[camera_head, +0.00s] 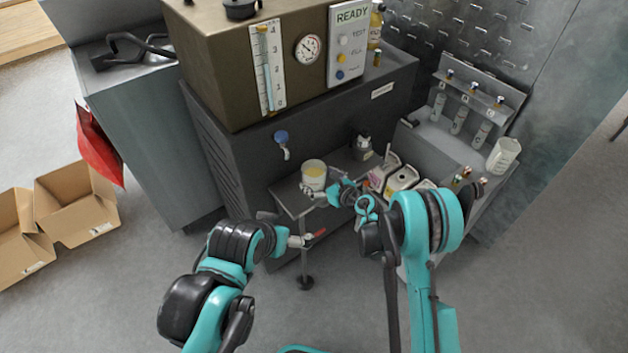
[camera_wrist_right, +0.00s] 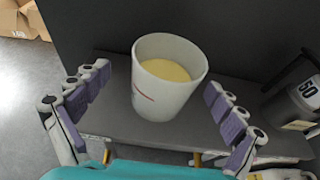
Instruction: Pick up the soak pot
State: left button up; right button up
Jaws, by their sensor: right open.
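The soak pot looks to be a white cup-shaped vessel with yellow contents. It stands upright on a small grey shelf in the head view (camera_head: 313,176) and in the right wrist view (camera_wrist_right: 150,98). My right gripper (camera_head: 322,192) is just in front of the pot. In the right wrist view its fingers (camera_wrist_right: 160,105) are spread wide, one on each side, with gaps to the pot wall. My left gripper (camera_head: 304,240) is lower, in front of the shelf near a red lever-like part. Its fingers are too small to read.
The shelf (camera_head: 290,194) is narrow, below a blue-handled tap (camera_head: 282,140) on the dark washer. A dark canister (camera_wrist_right: 300,100) stands right of the pot. White jugs (camera_head: 402,178) stand farther right. Open cardboard boxes (camera_head: 75,205) lie on the floor at left.

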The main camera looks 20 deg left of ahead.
aim_at(307, 171)
jog(key=b+x, duration=0.1)
jog(key=x, duration=0.3)
jog(key=b+x, duration=0.1)
jog(key=x, duration=0.1)
jog(key=shift+w+f+b, duration=0.3)
jog(key=shift+w+f, duration=0.15)
jog(key=shift+f, duration=0.1)
jog(key=shift+w+a, duration=0.25)
jog(key=shift+a, duration=0.05)
jog(key=c, duration=1.4)
